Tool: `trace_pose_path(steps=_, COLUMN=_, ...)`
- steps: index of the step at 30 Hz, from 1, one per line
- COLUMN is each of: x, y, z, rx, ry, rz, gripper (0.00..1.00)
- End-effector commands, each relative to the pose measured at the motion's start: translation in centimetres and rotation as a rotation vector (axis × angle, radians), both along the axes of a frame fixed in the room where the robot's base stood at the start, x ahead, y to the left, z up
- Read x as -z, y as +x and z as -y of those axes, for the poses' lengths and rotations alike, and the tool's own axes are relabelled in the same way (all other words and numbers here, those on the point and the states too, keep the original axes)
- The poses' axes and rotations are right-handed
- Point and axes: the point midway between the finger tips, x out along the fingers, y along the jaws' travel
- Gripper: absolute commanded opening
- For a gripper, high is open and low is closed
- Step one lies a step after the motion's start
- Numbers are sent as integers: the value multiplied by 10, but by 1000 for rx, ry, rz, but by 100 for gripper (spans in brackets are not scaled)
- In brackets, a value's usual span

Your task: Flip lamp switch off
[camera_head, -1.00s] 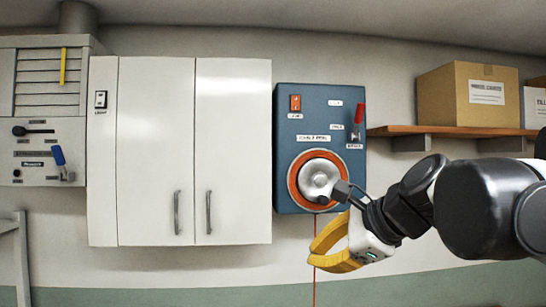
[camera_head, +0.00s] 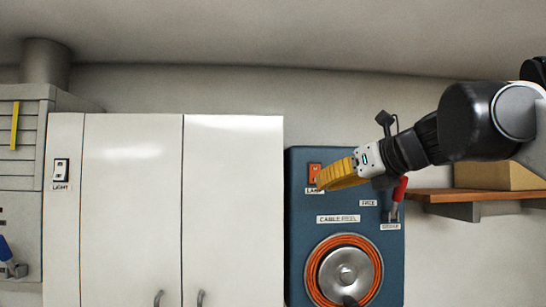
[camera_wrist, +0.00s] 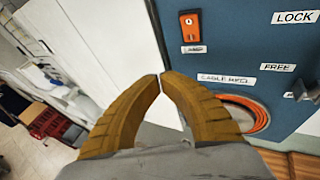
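The lamp switch (camera_head: 314,169) is a small orange rocker at the top left of the blue cable reel panel (camera_head: 300,230), above a partly covered LAMP label. It also shows in the wrist view (camera_wrist: 189,25), beyond my fingertips and uncovered. My gripper (camera_head: 322,182) has yellow fingers, which look shut and empty with the tips together, pointing left at the lamp switch. In the head view the tips overlap the area just below the switch. In the wrist view my gripper (camera_wrist: 162,77) appears apart from it. The rocker's on or off position is too small to tell.
A red lever (camera_head: 400,189) and an orange cable reel (camera_head: 344,270) are on the same panel. White cabinet doors (camera_head: 235,210) stand left of it. A separate LIGHT switch (camera_head: 61,170) is farther left. A wooden shelf (camera_head: 470,195) with a box (camera_head: 497,176) is at right.

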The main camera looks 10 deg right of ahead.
Motion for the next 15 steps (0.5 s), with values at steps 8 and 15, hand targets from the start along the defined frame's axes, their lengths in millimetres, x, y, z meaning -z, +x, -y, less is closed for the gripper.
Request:
trace_pose_path(steps=8, x=-12, y=2, z=2, rx=13, ry=37, rz=-7, gripper=0)
trace_pose_path(steps=15, x=-11, y=3, z=2, rx=12, ry=35, rz=-7, gripper=0)
